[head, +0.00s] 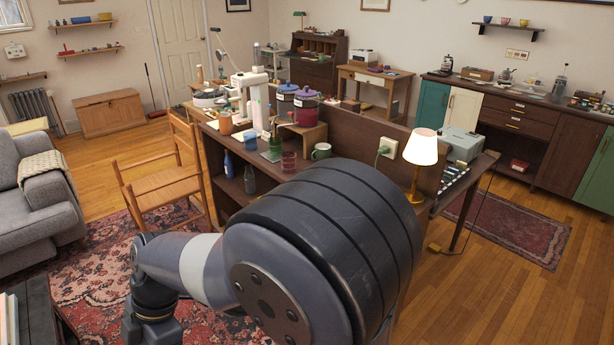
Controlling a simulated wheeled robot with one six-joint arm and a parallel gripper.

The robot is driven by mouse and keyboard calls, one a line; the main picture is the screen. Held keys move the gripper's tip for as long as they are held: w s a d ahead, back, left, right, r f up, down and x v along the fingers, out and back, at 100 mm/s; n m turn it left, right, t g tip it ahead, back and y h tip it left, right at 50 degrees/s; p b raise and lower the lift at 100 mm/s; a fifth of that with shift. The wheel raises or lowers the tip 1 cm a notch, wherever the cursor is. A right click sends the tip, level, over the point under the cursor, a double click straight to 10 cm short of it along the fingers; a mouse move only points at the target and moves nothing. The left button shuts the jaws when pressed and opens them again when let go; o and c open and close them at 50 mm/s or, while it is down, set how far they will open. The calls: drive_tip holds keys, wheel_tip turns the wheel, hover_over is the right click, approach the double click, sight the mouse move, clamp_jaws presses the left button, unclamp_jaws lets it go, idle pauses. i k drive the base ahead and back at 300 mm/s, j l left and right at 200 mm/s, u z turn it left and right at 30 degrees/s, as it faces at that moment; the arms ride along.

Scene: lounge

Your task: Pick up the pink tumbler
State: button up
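A small translucent pinkish-red tumbler (289,162) stands upright on the front part of the dark wooden desk unit (325,173). It is just left of a green mug (321,151) and apart from it. My arm fills the lower middle of the head view, in front of the desk unit, and hides part of it. My gripper is not visible.
A lit lamp (421,148) stands at the right. A wooden armchair (165,175) is left of the desk unit. Wooden floor is clear at far right.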

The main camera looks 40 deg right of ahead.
sight(289, 163)
drive_tip(key=z, duration=0.45)
drive_tip(key=i+z, duration=0.15)
drive_tip(key=z, duration=0.7)
drive_tip(key=i+j+z, duration=0.1)
drive_tip(key=z, duration=0.35)
drive_tip(key=i+j+z, duration=0.3)
drive_tip(key=j+z, duration=0.3)
drive_tip(key=i+j+z, duration=0.25)
drive_tip(key=j, duration=0.3)
drive_tip(key=j+z, duration=0.6)
drive_tip(key=j, duration=1.9)
drive_tip(key=i+z, duration=0.05)
drive_tip(key=i, duration=0.05)
